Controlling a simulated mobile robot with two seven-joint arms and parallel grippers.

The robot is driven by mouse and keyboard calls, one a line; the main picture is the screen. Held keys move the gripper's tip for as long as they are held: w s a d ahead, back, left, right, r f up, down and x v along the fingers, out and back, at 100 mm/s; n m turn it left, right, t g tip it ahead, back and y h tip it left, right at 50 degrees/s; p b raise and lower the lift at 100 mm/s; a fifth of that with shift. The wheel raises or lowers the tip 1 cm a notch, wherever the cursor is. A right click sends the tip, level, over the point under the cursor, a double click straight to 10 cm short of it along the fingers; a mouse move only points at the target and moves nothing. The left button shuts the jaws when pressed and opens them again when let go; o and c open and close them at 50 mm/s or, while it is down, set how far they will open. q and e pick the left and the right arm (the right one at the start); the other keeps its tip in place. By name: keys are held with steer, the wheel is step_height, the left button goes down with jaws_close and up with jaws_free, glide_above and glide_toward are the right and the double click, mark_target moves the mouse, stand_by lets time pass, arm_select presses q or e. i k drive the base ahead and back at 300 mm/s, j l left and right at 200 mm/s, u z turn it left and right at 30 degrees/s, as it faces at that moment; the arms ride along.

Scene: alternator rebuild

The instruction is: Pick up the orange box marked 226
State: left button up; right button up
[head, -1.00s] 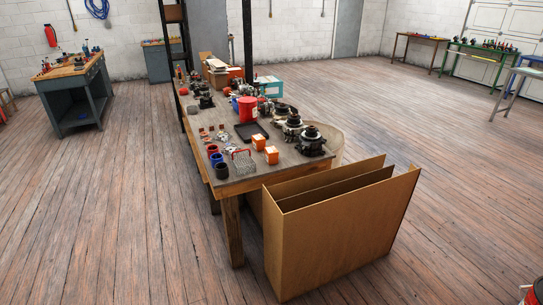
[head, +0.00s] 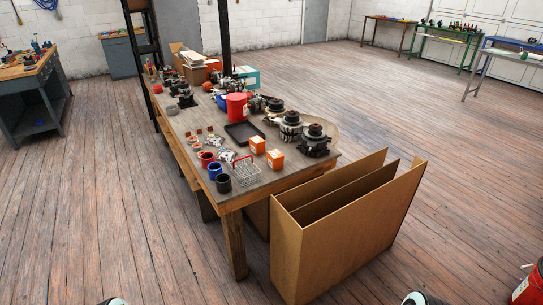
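Two small orange boxes stand on the near part of the wooden workbench (head: 262,180). One orange box (head: 257,145) is farther back, and the other orange box (head: 275,159) is nearer and slightly to the right. Their markings are too small to read, so I cannot tell which one is marked 226. Only small pieces of what look like my arms show at the bottom edge. Neither gripper can be seen.
A wire basket (head: 245,172) and red, blue and black cups (head: 223,183) stand left of the boxes. Alternator parts (head: 314,141) and a black tray (head: 243,133) lie behind. A large open cardboard box (head: 340,230) stands on the floor against the bench's right end. Floor at front left is clear.

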mark_target(276, 158)
steer(key=i+j, duration=0.15)
steer(key=j, duration=0.15)
steer(key=i+j+z, duration=0.15)
steer(key=j, duration=0.2)
steer(key=i+j, duration=0.2)
steer(key=j, duration=0.15)
steer(key=i+j+z, duration=0.15)
steer(key=j, duration=0.15)
steer(key=i+j, duration=0.15)
steer(key=j, duration=0.2)
steer(key=i+j+z, duration=0.15)
steer(key=j, duration=0.2)
